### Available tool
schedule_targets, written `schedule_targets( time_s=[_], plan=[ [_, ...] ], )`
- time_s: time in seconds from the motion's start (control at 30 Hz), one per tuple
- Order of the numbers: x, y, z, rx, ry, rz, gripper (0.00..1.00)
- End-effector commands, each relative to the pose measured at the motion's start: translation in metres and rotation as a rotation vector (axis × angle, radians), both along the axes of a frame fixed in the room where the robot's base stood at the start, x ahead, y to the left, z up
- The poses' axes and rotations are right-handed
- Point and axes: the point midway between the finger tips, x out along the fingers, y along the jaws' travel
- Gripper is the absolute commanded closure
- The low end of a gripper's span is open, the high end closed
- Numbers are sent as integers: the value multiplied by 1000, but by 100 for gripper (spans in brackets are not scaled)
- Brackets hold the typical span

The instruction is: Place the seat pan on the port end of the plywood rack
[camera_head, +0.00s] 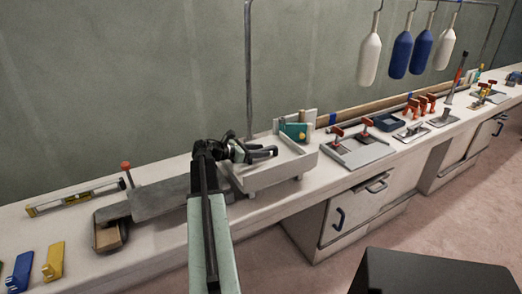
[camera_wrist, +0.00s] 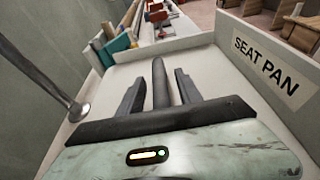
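A white, low-walled tray (camera_head: 268,172) stands on the bench, and its wall carries the label SEAT PAN (camera_wrist: 266,65) in the wrist view. My gripper (camera_head: 272,152) is over this tray. In the wrist view my gripper (camera_wrist: 158,82) has its two dark fingers apart. A dark, rounded bar (camera_wrist: 160,85) lies between them with gaps on both sides; I cannot tell what it belongs to. The gripper seems to hold nothing. I cannot pick out the plywood rack for certain.
Upright teal and tan pieces (camera_head: 296,130) stand behind the tray. A metal post (camera_head: 249,75) rises beside it. A grey slab (camera_head: 160,198) and a dark open box (camera_head: 109,236) lie left. Plates with red clamps (camera_head: 352,148) lie right. Bottle-shaped fenders (camera_head: 402,53) hang above.

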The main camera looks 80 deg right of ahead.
Motion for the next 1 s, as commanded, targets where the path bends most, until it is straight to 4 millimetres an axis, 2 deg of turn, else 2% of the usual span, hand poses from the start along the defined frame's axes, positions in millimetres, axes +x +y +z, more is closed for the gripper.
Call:
schedule_targets(
  time_s=[0.23,0.7,0.8,1.0],
  plan=[
    [3,3,5,0,0,1,58],
    [74,70,36,1,1,0,58],
    [81,76,38,0,0,0,58],
    [83,78,39,0,0,-2,58]
  ],
)
